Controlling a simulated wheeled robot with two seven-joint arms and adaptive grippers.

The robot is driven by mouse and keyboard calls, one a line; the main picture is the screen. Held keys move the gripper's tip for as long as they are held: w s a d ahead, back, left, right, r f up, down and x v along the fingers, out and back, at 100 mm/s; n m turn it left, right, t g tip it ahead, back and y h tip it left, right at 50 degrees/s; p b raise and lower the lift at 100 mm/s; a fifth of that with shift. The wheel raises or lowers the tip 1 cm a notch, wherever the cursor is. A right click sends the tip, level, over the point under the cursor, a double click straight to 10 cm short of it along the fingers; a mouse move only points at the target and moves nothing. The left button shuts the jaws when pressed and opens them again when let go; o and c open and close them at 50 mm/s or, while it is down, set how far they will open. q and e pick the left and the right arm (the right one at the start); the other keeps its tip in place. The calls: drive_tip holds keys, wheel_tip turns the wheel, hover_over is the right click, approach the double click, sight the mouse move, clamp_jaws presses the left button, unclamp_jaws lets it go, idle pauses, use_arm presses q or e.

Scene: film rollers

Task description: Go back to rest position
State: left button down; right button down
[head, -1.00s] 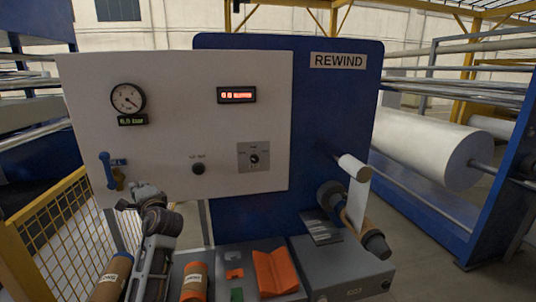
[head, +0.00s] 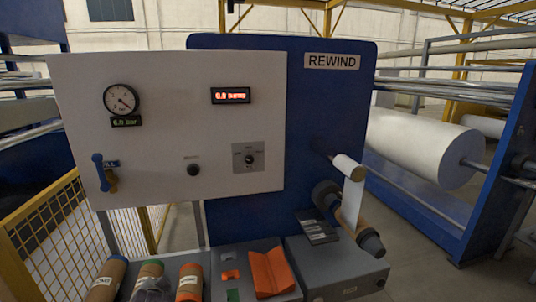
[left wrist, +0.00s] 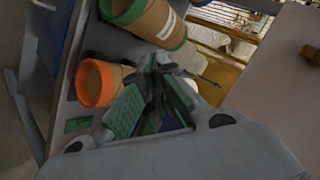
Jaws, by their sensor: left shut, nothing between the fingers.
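My left gripper (left wrist: 158,78) shows in the left wrist view with its fingers shut and nothing between them. Its fingers reach up in front of an orange-rimmed cardboard tube (left wrist: 98,84) and a green-rimmed tube (left wrist: 142,22); I cannot tell the gap to them. My right gripper is in neither view.
The rewind panel (head: 180,125) has a lever valve (head: 105,172) and gauge (head: 121,99). A yellow fence (head: 45,240) stands left.

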use_arm(q)
drive_tip(key=s+d+f+n+g+h, duration=0.25)
drive_tip(key=s+d+f, duration=0.3)
drive_tip(key=s, duration=0.45)
drive_tip(key=s+d+f+n+g+h, duration=0.1)
drive_tip(key=s+d+f+g+h, duration=0.2)
drive_tip(key=s+d+f, duration=0.5)
drive_tip(key=s+a+f+g, duration=0.1)
drive_tip(key=s+f, duration=0.2)
drive_tip(key=f, duration=1.2)
drive_tip(key=s+a+f, duration=0.1)
drive_tip(key=s+f, duration=0.1)
drive_tip(key=f, duration=1.2)
drive_tip(key=s+a+f, duration=0.2)
drive_tip(key=s+f, duration=0.8)
drive_tip(key=s, duration=0.1)
drive_tip(key=s+a+f+g, duration=0.1)
drive_tip(key=s+a+f, duration=0.1)
drive_tip(key=s+f, duration=0.8)
drive_tip(key=shift+s+a, duration=0.15)
drive_tip(key=shift+s, duration=0.5)
